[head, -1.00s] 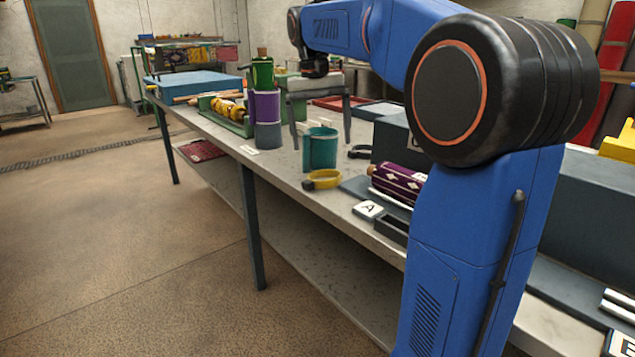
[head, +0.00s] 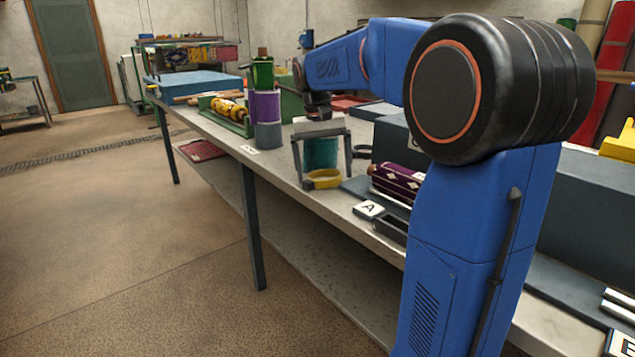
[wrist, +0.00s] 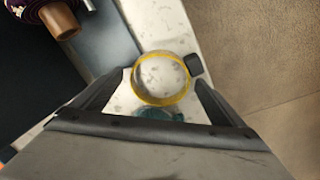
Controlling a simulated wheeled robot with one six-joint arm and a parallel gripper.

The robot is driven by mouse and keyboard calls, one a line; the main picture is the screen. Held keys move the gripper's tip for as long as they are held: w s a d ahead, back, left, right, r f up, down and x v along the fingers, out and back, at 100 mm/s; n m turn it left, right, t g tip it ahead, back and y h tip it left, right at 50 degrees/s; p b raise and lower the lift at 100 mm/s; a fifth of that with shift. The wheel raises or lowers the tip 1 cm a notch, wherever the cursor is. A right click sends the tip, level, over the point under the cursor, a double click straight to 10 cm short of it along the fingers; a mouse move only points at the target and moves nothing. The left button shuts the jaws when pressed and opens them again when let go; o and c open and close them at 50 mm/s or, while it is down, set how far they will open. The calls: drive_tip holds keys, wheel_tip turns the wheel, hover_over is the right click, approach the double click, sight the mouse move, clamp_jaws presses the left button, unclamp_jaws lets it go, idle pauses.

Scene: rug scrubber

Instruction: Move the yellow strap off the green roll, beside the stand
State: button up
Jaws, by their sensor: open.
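The yellow strap (head: 322,184) is a ring lying on the bench near its front edge, off the green roll. It also shows in the wrist view (wrist: 162,99). A teal cylinder (head: 320,153) stands just behind it, partly hidden by my gripper; I cannot tell if this is the stand. The green roll (head: 262,74), with a brown end, is upright further left along the bench. My gripper (head: 323,174) points down over the strap, open, with one finger at each side of it. In the wrist view, the strap shows between the fingertips (wrist: 161,82); I cannot tell whether they touch it.
A purple patterned roll (head: 397,182) lies right of the strap, with an "A" tile (head: 368,210) in front. Bare bench lies between.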

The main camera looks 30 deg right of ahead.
drive_tip(key=c, duration=1.2)
